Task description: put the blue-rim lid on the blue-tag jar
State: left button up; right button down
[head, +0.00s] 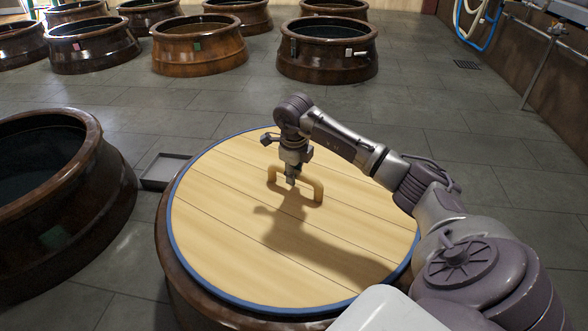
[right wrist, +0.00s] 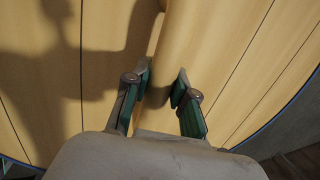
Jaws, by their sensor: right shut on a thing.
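The blue-rim lid (head: 225,225) is a round board of pale wooden planks with a blue edge and a wooden bar handle (head: 313,190). It lies over the mouth of a brown jar (head: 185,290) in front of me and covers nearly all of it. I cannot tell whether it is fully seated. No tag shows on this jar. My right gripper (head: 291,180) is shut on the lid's handle; in the right wrist view its fingers (right wrist: 161,82) are on both sides of the handle (right wrist: 175,40). My left gripper is out of view.
An open jar with a green tag (head: 55,237) stands close at left. A shallow dark tray (head: 166,170) lies on the floor between the jars. Several open jars, one with a pink tag (head: 76,46), stand at the back. Tiled floor at right is clear up to wall pipes (head: 537,75).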

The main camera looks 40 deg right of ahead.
dwell(0.5)
jog(key=c, duration=1)
grip_release()
jog(key=shift+o, duration=0.7)
jog(key=shift+f, duration=0.1)
jog(key=shift+s+f, duration=0.1)
notch_tip(320, 180, up, 12)
jog(key=s+a, duration=0.1)
jog(key=shift+s+a, duration=0.15)
jog(key=shift+a, duration=0.05)
